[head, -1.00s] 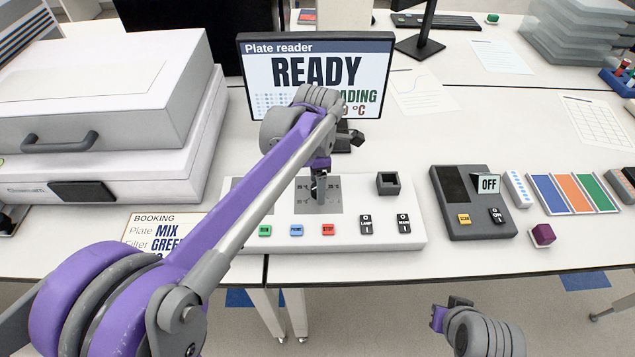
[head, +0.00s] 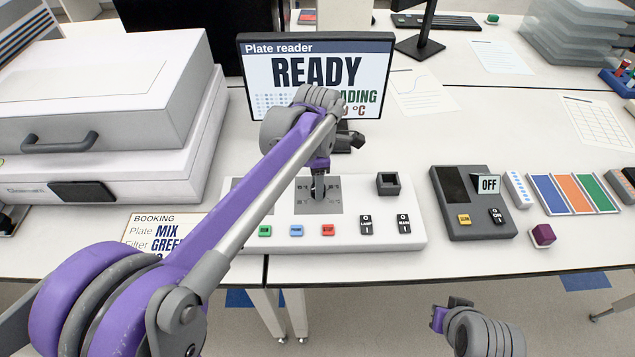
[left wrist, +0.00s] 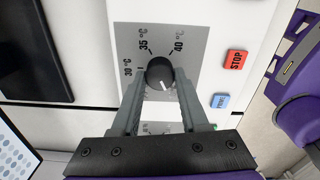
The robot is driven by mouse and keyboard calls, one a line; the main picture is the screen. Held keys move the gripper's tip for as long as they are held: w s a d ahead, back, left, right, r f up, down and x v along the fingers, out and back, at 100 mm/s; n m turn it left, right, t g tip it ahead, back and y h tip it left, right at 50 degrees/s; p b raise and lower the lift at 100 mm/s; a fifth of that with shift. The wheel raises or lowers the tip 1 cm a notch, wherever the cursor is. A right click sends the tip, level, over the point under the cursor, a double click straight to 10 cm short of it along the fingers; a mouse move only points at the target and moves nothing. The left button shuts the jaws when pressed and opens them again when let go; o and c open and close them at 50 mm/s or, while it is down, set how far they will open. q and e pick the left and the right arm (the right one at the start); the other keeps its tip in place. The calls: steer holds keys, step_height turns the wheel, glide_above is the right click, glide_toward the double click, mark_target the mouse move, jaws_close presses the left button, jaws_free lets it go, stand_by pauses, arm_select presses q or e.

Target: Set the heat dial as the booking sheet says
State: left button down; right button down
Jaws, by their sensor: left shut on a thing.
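The heat dial (left wrist: 160,72) is a dark round knob on a grey plate (left wrist: 190,42) marked 30, 35 and 40 °C in the left wrist view; a lower label is covered. A short white mark on the knob points toward the lower right. My left gripper (head: 319,190) is shut on the dial, one finger on each side. The booking sheet (head: 140,228) shows "Plate MIX" and "Filter GREE…"; my left arm covers the rest. The screen (head: 316,75) reads "Plate reader" and "READY", with its lower lines partly hidden. My right gripper (head: 448,314) hangs off the table's front edge.
The white panel (head: 290,245) also has green, blue and red buttons, two rocker switches (head: 385,224) and a dark square socket (head: 388,183). A grey box (head: 470,200) with an OFF sign stands to its right. A large white instrument (head: 110,120) fills the left.

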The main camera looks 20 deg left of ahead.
arm_select(q)
steer(key=m, duration=0.5)
steer(key=shift+m, duration=0.3)
steer(key=m, duration=0.6)
steer(key=shift+w, duration=0.1)
steer(key=m, duration=0.6)
steer(key=shift+m, duration=0.4)
steer(key=m, duration=0.5)
steer(key=shift+d, duration=0.1)
steer(key=m, duration=0.5)
steer(key=shift+m, duration=0.4)
steer(key=m, duration=1.2)
steer(key=shift+d+m, duration=0.1)
steer(key=shift+m, duration=0.2)
steer(key=m, duration=0.5)
steer(key=shift+m, duration=0.4)
